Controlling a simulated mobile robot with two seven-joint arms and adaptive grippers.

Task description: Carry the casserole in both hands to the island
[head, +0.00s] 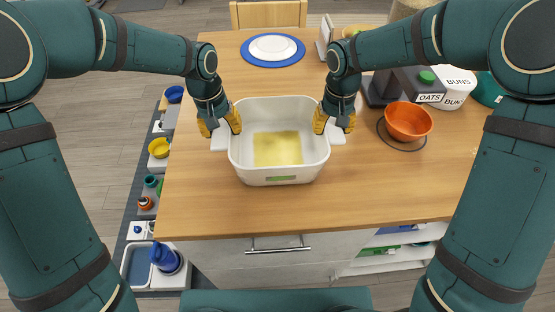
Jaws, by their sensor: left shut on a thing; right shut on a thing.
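The casserole (242,160) is a white rectangular dish with a yellow patch on its inside bottom and a green label on its front. It is at the middle of the wooden-topped island (210,205), over the counter; whether it rests on the top or hangs just above is hard to tell. My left gripper (220,130) is shut on the left handle of the casserole. My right gripper (334,125) is shut on its right handle. The fingers hide part of both handles. The dish looks level.
A blue mat with a white plate (272,47) lies at the back. On the right are an orange bowl (408,120), a scale-like grey appliance, an oats label and a white buns container (455,86). A chair (268,14) stands behind. The wood in front of the casserole is clear.

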